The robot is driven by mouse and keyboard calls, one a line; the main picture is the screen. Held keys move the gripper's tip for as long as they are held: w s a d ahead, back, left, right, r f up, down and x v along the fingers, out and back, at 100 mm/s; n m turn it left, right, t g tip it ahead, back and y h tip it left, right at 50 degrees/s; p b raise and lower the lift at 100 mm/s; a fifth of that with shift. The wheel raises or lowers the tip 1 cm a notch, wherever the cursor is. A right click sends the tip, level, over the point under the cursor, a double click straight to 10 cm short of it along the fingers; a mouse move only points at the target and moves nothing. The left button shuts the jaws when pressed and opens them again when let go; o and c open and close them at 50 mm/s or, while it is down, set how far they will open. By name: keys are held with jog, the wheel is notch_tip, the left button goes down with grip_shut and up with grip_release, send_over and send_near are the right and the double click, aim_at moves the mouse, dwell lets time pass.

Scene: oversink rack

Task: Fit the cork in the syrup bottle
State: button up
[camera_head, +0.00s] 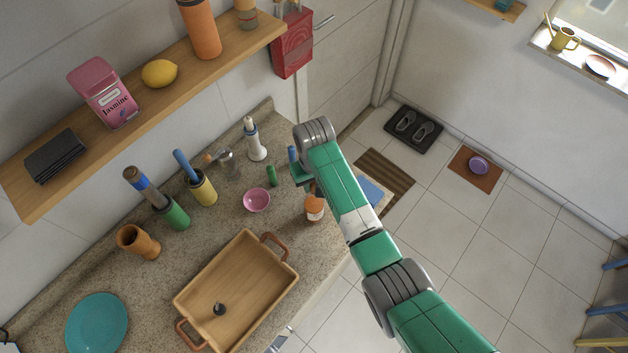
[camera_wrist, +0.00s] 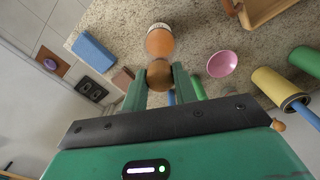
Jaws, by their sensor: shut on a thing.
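The syrup bottle (camera_head: 314,209), amber with a pale label, stands on the speckled counter near its right edge. In the wrist view the bottle (camera_wrist: 159,42) lies straight beyond my fingertips. My gripper (camera_wrist: 159,80) is shut on the cork (camera_wrist: 159,72), a round brown piece between the two green fingers. The cork overlaps the neck end of the bottle in the wrist view. I cannot tell whether it is inside the mouth or just above it. In the head view my gripper (camera_head: 305,180) is over the bottle's top, and the cork is not clearly visible there.
A pink bowl (camera_head: 257,200) and a small green cylinder (camera_head: 271,175) stand left of the bottle. A wooden tray (camera_head: 190,290) lies nearer, with free counter between. A blue block (camera_head: 370,191) lies right of my arm. A shelf (camera_head: 150,105) runs above the counter.

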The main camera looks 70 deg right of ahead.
aim_at(314, 184)
jog(key=o, duration=1)
notch_tip(314, 184, up, 8)
jog(key=shift+f, duration=0.1)
